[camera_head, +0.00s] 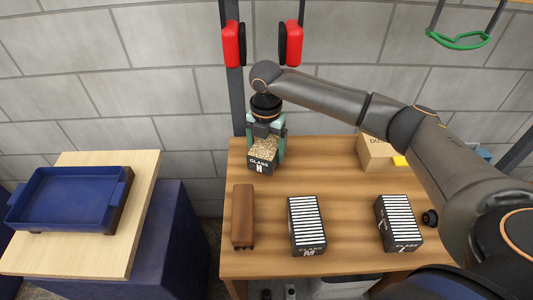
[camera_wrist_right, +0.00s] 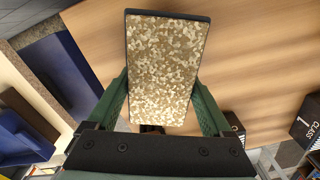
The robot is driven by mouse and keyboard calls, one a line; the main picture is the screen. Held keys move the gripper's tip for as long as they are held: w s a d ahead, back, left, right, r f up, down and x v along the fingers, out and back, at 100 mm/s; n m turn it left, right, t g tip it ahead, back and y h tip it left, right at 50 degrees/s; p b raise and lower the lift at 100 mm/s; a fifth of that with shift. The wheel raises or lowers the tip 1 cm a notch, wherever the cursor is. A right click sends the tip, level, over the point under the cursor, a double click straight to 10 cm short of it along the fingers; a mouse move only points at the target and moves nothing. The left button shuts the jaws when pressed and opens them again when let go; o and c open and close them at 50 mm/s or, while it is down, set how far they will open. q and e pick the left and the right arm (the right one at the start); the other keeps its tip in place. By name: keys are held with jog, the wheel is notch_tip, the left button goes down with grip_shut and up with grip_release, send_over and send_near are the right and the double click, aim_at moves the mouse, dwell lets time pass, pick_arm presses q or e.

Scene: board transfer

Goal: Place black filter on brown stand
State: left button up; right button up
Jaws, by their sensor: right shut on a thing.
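The black filter (camera_head: 262,163) is a black box marked CLASS with a speckled beige top. My right gripper (camera_head: 267,140) is shut on it, its green fingers on either side, near the back left of the wooden table. In the right wrist view the filter's speckled face (camera_wrist_right: 165,70) lies between the fingers (camera_wrist_right: 160,108). The brown stand (camera_head: 243,215) is a long brown block at the table's left edge, bare on top, nearer the front than the filter. Whether the filter touches the table is unclear. My left gripper is not in view.
Two black boxes with white-striped tops (camera_head: 306,225) (camera_head: 398,222) stand right of the brown stand on the wooden table (camera_head: 330,180). A cardboard box (camera_head: 376,153) is at the back right. A blue tray (camera_head: 70,198) sits on a separate light board (camera_head: 75,255) at left.

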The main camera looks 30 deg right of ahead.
aim_at(266, 146)
jog(key=shift+f, duration=1.05)
jog(key=o, duration=1.2)
jog(key=shift+f, duration=0.15)
jog(key=shift+o, duration=0.2)
jog(key=shift+r, duration=3.95)
